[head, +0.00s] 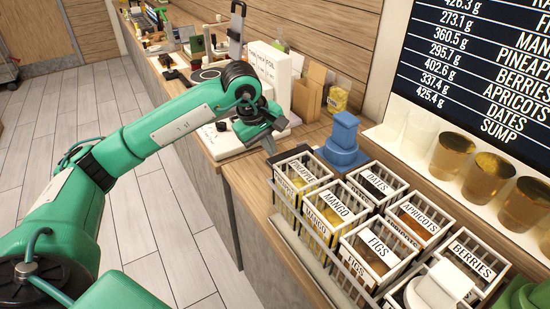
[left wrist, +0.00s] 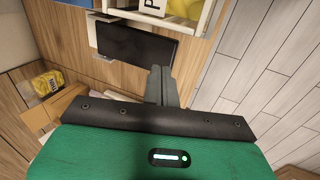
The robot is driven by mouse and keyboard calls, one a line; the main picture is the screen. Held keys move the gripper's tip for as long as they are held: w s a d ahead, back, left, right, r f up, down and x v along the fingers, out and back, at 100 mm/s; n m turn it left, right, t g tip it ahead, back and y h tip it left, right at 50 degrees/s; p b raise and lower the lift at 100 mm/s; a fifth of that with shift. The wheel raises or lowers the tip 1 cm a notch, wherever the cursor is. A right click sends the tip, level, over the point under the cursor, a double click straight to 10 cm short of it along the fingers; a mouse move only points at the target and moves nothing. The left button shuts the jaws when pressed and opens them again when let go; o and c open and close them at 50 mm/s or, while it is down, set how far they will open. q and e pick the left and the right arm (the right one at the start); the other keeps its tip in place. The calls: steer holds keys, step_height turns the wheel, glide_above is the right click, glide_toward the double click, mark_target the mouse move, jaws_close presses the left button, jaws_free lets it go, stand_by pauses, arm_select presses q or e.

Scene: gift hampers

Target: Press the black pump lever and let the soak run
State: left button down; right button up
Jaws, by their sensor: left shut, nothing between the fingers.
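My left gripper (head: 281,124) reaches over the counter from the left, just left of the labelled baskets. Its dark fingers are shut and empty. The left wrist view shows the closed fingertips (left wrist: 160,75) at the near edge of a flat black panel (left wrist: 135,42). This panel lies beside a white basket with a "P" label (left wrist: 160,5). I cannot tell if it is the pump lever, or if the fingers touch it.
Labelled baskets, such as MANGO (head: 325,212) and FIGS (head: 378,250), stand in a rack to the right. A blue stepped block (head: 343,140) stands behind them. A white box (head: 270,68) is behind my gripper. Gold-filled cups (head: 452,154) line the back ledge.

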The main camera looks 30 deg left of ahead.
arm_select(q)
steer(key=b+v, duration=0.1)
steer(key=v, duration=0.6)
steer(key=shift+w+r, duration=0.2)
steer(key=shift+r, duration=0.15)
stand_by(2.1)
